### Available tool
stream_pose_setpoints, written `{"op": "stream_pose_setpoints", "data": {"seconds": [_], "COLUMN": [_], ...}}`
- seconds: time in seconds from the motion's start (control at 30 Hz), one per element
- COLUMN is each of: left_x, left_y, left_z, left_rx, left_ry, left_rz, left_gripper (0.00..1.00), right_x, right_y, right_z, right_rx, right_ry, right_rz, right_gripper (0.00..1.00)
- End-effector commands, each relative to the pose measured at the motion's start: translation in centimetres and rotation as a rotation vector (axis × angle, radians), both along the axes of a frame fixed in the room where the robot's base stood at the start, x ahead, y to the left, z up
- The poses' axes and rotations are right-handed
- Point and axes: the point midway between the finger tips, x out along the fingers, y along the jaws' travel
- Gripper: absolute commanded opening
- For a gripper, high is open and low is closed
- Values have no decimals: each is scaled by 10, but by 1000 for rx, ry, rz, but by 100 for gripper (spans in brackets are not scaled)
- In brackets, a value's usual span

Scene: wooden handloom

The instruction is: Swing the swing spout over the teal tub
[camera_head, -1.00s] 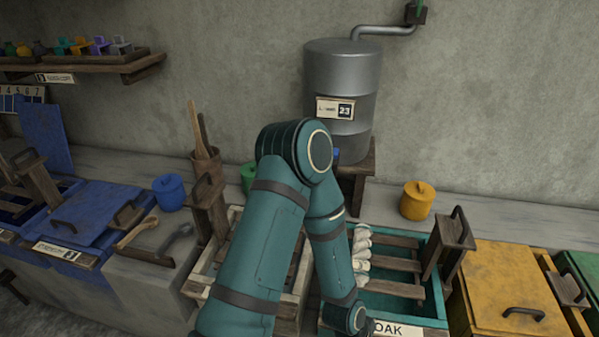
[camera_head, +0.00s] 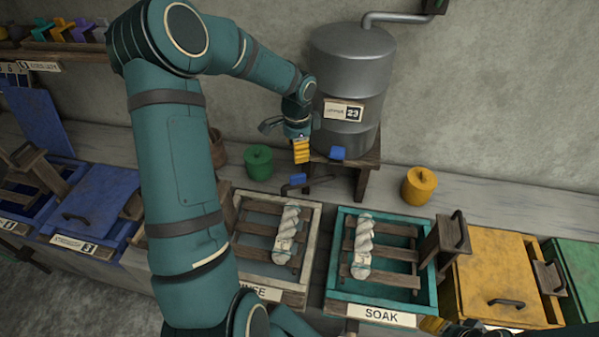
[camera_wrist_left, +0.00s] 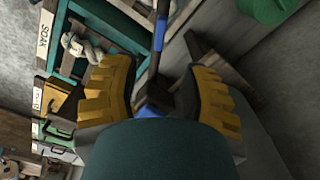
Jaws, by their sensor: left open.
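The swing spout (camera_head: 297,181) is a dark arm with a blue part, low in front of the grey tank's stand, nearer the pale RINSE tub than the teal tub. A blue piece (camera_head: 338,152) shows under the tank. The teal tub (camera_head: 430,285), labelled SOAK, stands to the right with a twisted pale hank in it. My left gripper (camera_head: 301,150) is open just above the spout; contact cannot be told. In the left wrist view a blue rod (camera_wrist_left: 161,30) shows beyond the open yellow fingers. My right gripper (camera_head: 436,325) shows only partly at the bottom edge.
The metal tank (camera_head: 350,75) stands on a wooden stand. The RINSE tub (camera_head: 313,225) also holds a twisted hank. A green pot (camera_head: 258,162) and a yellow pot (camera_head: 419,186) stand on the ledge. A yellow lidded tub (camera_head: 500,265) is right of the teal tub.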

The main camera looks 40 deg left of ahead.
Motion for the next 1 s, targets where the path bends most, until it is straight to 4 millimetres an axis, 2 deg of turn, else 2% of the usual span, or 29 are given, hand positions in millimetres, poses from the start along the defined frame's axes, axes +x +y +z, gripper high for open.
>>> {"op": "stream_pose_setpoints", "data": {"seconds": [0.03, 0.3, 0.5, 0.7, 1.0], "left_x": [-1, 0, 0, 0, 0], "left_y": [-1, -2, -1, -1, -1], "left_z": [-11, -65, -96, -112, -114], "left_rx": [-4, -5, -4, -2, -1], "left_ry": [4, 2, 1, 0, -2], "left_rz": [1, 1, 2, 2, 2], "left_gripper": [45, 45, 45, 45, 45], "right_x": [0, 0, 0, 0, 0], "right_y": [0, 0, 0, 0, 0], "right_z": [-1, -1, -2, -2, -2], "right_rx": [0, 0, 0, 0, 0], "right_ry": [0, 0, 0, 0, 0], "right_rz": [0, 0, 0, 1, 1], "right_gripper": [47, 47, 47, 47, 47]}}
